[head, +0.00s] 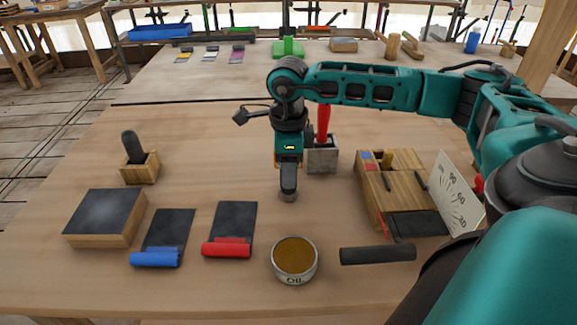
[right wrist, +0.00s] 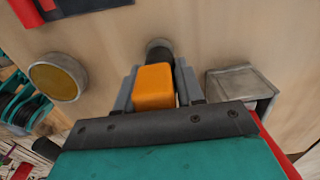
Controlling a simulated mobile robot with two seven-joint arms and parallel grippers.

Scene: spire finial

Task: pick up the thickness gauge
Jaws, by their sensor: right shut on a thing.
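The thickness gauge (head: 288,148) appears to be the orange and black device with a small lit display, upright above the middle of the table in the head view. Its orange body (right wrist: 154,86) shows between the fingers in the right wrist view. My right gripper (head: 289,163) comes down from above and is shut on it. A dark, narrow part points down to a round grey end at the table. I cannot tell whether that end touches the wood. My left gripper is not in view.
A grey metal holder (head: 322,160) with a red handle stands close right of the gauge. An oil tin (head: 294,260) is in front. Red (head: 227,247) and blue (head: 155,258) rolled pieces lie left. A wooden box (head: 372,190) and a scale plate (head: 459,195) stand right.

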